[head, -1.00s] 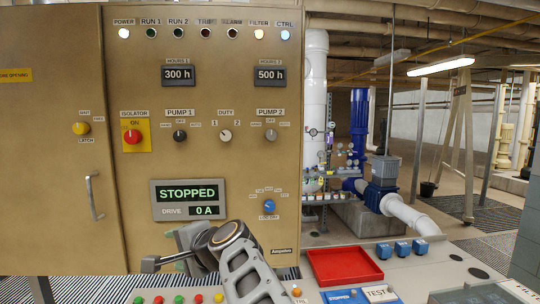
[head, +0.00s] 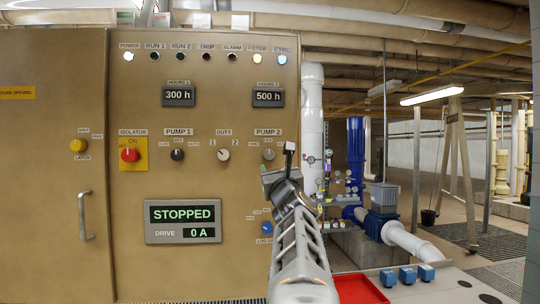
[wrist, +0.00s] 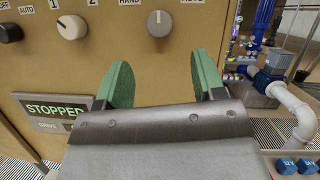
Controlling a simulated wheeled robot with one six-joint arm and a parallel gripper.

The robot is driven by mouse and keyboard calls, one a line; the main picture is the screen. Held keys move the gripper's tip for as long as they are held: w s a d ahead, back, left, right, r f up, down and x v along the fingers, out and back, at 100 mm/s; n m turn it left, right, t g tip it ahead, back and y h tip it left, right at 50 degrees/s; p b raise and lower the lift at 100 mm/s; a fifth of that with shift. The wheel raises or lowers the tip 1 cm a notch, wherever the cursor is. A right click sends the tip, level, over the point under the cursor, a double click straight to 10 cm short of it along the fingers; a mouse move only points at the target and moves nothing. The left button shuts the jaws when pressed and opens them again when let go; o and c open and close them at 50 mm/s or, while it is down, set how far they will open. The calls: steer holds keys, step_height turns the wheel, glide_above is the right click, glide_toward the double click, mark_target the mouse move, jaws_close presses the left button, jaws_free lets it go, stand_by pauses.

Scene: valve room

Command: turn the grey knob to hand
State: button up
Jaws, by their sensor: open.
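The grey knob (head: 268,154) sits under the PUMP 2 label on the tan panel; it also shows at the top of the wrist view (wrist: 159,23). Its white mark points about straight up, between HAND on the left and AUTO on the right. My gripper (head: 286,165) is in front of the panel, just right of and below the knob in the head view. In the wrist view its two green-padded fingers (wrist: 162,75) are spread wide and empty. The knob appears beyond and above the gap between them, apart from both fingers.
The black PUMP 1 knob (head: 177,154) and white DUTY knob (head: 223,155) are to the left. A red isolator knob (head: 129,155) is farther left. The blue selector (head: 266,228) is below, partly beside my arm. A red tray (head: 358,289) lies lower right.

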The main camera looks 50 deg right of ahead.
mark_target(269, 155)
steer(key=p+x, duration=0.3)
steer(key=x, duration=0.6)
steer(key=c, duration=0.9)
